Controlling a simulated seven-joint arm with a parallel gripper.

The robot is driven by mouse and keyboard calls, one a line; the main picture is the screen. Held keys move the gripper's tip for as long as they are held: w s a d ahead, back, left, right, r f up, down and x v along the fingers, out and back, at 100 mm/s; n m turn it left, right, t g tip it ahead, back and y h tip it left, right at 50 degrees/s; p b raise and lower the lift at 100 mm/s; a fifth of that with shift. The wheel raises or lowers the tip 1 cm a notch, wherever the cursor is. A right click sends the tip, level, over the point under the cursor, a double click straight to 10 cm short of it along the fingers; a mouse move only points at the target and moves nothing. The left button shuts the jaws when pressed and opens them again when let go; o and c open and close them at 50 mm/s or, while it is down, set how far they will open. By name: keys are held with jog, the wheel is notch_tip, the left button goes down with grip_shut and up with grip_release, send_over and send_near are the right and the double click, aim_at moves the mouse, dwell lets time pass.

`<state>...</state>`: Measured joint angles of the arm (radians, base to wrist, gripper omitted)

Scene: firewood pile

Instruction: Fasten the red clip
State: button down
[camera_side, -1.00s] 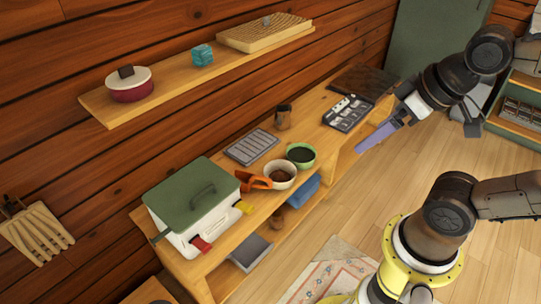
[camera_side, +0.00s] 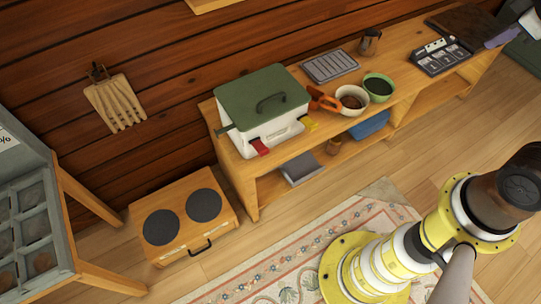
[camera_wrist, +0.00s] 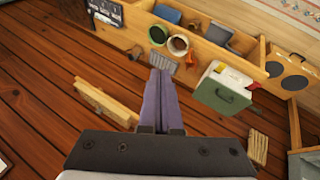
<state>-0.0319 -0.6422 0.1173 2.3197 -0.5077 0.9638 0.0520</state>
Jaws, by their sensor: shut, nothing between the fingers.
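A white box (camera_side: 262,139) with a green lid (camera_side: 265,97) and dark handle stands at the left end of the wooden bench. The red clip (camera_side: 259,147) is low on its front wall near the left corner and seems to jut outward. A yellow clip (camera_side: 308,123) is on the same wall, to the right. In the wrist view the green lid (camera_wrist: 222,93) is right of my gripper (camera_wrist: 161,74), whose long purple fingers are together and empty. My gripper is well apart from the box. In the side view only a purple part shows at the far right edge.
An orange-handled tool (camera_side: 324,99), a brown-filled bowl (camera_side: 352,99) and a green bowl (camera_side: 378,87) stand right of the box. A two-plate stove (camera_side: 182,216) is on the floor at left. A wall shelf (camera_wrist: 106,103) is left of my fingers. A rug (camera_side: 290,262) lies in front.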

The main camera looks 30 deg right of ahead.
jog(key=w+n+t+h, duration=0.1)
jog(key=w+n+h, duration=0.55)
jog(key=w, duration=0.95)
jog(key=w+a+f+n+t+y, duration=0.3)
jog(key=w+a+f+n+t, duration=0.3)
jog(key=w+a+f+n, duration=0.7)
jog(key=s+a+f+n+t+y, duration=0.15)
jog(key=a+f+n+y, duration=0.5)
jog(key=a+f, duration=0.9)
jog(key=s+a+f+n+g, duration=0.1)
jog(key=s+f+n, duration=0.3)
jog(key=f, duration=0.5)
jog(key=s+a+f+n+y, duration=0.1)
jog(key=s+a+f+n, duration=0.1)
jog(key=s+f, duration=0.7)
jog(key=shift+a+n+g+y, duration=0.3)
jog(key=shift+a+n+g, duration=0.1)
jog(key=shift+n, duration=0.5)
